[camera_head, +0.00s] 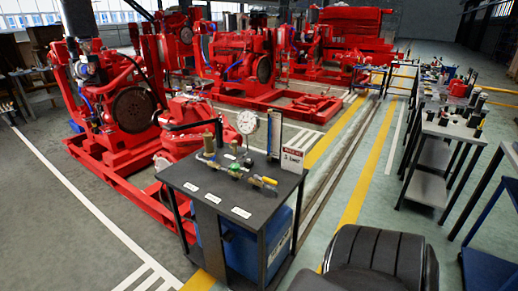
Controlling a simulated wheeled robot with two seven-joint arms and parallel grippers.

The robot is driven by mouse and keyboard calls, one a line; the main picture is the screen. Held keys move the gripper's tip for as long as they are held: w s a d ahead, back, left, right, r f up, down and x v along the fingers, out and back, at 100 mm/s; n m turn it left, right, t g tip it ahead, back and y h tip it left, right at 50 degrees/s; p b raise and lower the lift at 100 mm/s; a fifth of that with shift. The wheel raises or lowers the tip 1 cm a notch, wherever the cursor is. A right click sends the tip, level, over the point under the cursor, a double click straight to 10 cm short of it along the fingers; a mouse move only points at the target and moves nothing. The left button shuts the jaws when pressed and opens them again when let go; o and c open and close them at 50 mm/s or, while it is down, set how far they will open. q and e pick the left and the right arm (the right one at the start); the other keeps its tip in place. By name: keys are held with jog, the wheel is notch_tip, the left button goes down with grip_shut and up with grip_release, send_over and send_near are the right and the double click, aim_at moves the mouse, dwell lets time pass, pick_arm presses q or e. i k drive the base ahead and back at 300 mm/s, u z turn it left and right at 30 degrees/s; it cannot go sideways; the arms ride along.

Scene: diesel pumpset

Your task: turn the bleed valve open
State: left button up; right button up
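A small dark bench (190,167) stands in the middle of the view with a pipe assembly (222,165) on top. A valve with a yellow handle (269,180) sits at the assembly's right end. A small valve with a red handle (234,166) sits near the middle of the pipe. A round white-faced pressure gauge (247,121) stands above it, and a brass cylinder (209,142) rises at the left. The labels are too small to read, so I cannot tell which valve is the bleed valve or its position. Neither gripper is in view.
A white sign (292,159) stands at the bench's right edge and a blue tank (240,247) sits beneath. Red pumpsets (125,110) are behind and left. Grey side tables with parts (450,125) line the right. The floor aisle between is clear.

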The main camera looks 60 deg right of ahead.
aim_at(235, 167)
jog(key=u, duration=0.05)
jog(key=k, duration=0.1)
jog(key=z, duration=2.45)
